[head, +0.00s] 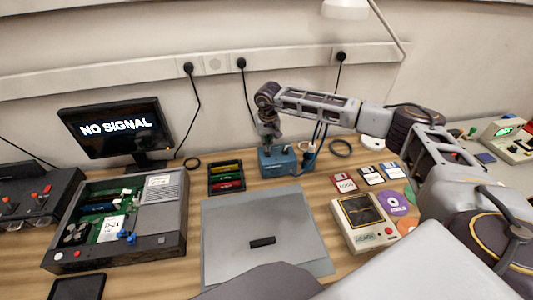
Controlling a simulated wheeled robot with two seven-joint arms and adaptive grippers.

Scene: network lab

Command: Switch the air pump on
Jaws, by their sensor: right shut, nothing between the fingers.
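The air pump appears to be the small blue box (283,163) at the back of the table, just behind the grey mat. Cables or hoses stand at its right side. My right arm reaches in from the right, and my right gripper (270,139) points down at the pump's top left part. The gripper is shut and empty. Its fingertips are at or just above the pump's top; I cannot tell whether they touch it. The gripper hides part of the pump, and its switch is too small to make out. My left gripper is not in view.
A grey mat (225,220) with a small black item (262,242) lies in front. An opened console (172,222) and a "NO SIGNAL" monitor (112,128) stand left. A cartridge tray (226,178) sits beside the pump. A handheld device (364,222), floppy disks (369,175) and discs (397,203) lie right.

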